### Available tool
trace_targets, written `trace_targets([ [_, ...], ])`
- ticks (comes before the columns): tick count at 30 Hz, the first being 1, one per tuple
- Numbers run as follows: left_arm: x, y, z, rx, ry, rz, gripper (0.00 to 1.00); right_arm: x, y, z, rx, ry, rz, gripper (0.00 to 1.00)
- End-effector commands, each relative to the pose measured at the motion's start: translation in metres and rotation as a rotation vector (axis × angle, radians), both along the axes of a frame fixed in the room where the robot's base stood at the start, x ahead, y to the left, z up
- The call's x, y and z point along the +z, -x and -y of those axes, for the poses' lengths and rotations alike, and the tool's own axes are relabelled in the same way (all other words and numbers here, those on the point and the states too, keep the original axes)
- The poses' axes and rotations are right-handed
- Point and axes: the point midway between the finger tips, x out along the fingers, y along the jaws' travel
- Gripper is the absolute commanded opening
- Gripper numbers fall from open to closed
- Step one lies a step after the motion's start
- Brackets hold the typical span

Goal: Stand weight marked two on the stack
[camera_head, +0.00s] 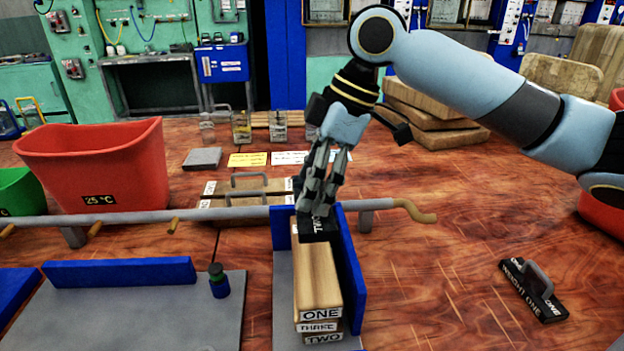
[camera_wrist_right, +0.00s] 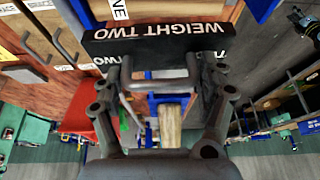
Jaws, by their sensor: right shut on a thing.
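My right gripper (camera_head: 322,190) points down and is shut on the grey handle of the black weight marked two (camera_head: 318,228). Its label WEIGHT TWO reads upside down in the right wrist view (camera_wrist_right: 160,42). The weight is over the far end of the stack (camera_head: 316,275), partly hidden by the fingers; I cannot tell if it touches. The stack is wooden blocks labelled ONE, THREE and TWO from top to bottom, beside a blue upright wall (camera_head: 352,265). Another black weight, marked one (camera_head: 533,288), lies on the table at the right. My left gripper is not in view.
A grey bar (camera_head: 150,216) runs across the table behind the stack. A grey plate with a blue wall (camera_head: 120,272) and a small dark bottle-like piece (camera_head: 218,280) are at the left. A red bin (camera_head: 95,165) stands farther back. The table right of the stack is mostly clear.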

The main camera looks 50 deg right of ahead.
Motion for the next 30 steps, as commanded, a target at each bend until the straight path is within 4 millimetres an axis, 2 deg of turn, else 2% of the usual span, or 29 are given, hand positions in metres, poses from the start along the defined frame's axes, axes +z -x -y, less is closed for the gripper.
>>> trace_targets([
  [5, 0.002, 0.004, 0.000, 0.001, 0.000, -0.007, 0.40, 0.002, -0.001, 0.000, 0.000, -0.001, 0.004, 0.17],
  [12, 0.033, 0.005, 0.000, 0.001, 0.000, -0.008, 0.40, 0.000, -0.002, -0.001, -0.005, -0.009, 0.003, 0.17],
  [17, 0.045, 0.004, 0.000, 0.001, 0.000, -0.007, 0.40, -0.009, -0.001, -0.001, -0.007, -0.006, 0.002, 0.17],
  [23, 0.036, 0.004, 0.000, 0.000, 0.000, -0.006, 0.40, -0.020, -0.001, 0.000, -0.005, -0.004, 0.003, 0.17],
  [30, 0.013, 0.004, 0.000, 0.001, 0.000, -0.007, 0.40, -0.040, -0.001, 0.000, -0.004, -0.004, 0.003, 0.17],
])
